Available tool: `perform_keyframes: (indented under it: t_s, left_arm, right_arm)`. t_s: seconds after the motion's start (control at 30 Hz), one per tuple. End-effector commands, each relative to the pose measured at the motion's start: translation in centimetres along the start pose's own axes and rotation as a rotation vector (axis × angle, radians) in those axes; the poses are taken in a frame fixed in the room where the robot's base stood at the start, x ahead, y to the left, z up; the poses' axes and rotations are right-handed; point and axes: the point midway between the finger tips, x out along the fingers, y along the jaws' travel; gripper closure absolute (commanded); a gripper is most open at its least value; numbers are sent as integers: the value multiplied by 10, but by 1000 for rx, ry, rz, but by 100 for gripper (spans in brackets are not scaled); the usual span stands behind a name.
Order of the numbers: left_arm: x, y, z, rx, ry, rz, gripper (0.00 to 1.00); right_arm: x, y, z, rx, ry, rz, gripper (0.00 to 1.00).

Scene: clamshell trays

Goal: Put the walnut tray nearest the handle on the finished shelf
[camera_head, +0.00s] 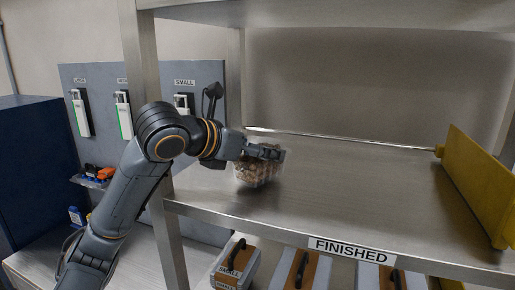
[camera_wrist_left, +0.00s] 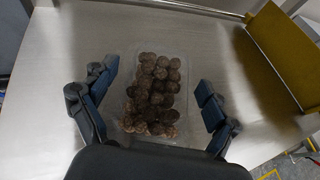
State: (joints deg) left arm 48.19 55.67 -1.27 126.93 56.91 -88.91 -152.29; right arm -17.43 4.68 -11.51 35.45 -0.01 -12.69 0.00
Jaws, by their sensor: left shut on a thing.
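A clear clamshell tray (camera_head: 246,178) full of brown walnuts is at the left part of the finished shelf (camera_head: 350,195). My left gripper (camera_head: 264,152) is shut on this walnut tray from above. In the left wrist view the tray (camera_wrist_left: 187,105) lies between the two blue-padded fingers, with the walnuts (camera_wrist_left: 153,90) showing through its clear plastic. The tray is at or just above the metal surface; I cannot tell whether it touches. My right gripper is not in view.
The shelf front bears a FINISHED label (camera_head: 351,249). A yellow divider (camera_head: 475,185) stands at the right, with bare shelf between it and the tray. A metal post (camera_head: 150,110) rises at left. Cases with handles (camera_head: 300,268) sit below.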

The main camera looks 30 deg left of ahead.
Motion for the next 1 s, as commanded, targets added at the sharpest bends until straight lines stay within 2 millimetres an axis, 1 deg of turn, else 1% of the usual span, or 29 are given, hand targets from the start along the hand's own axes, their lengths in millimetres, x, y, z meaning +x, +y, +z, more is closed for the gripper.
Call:
perform_keyframes:
  t_s: [0.1, 0.33, 0.47, 0.5, 0.53, 0.87, 0.97, 1.0]
  left_arm:
    - [1, 0, -4, 0, -3, 0, 52]
    - [1, 0, -4, 0, -3, 1, 52]
    - [3, 0, -8, 1, -2, 2, 52]
    - [2, 0, -7, 1, -1, 1, 4]
    - [2, 0, -7, 0, 0, 1, 0]
    - [2, 0, -7, 0, -1, 0, 0]
    - [0, 0, -2, 0, -3, -1, 0]
    - [-3, 0, -4, 1, -4, 1, 0]
  right_arm:
    - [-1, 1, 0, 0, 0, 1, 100]
    - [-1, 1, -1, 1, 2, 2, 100]
    - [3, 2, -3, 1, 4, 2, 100]
    - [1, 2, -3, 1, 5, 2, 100]
    - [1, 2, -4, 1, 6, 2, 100]
    - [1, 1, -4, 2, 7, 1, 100]
    - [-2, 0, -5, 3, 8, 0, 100]
    - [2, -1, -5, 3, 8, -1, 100]
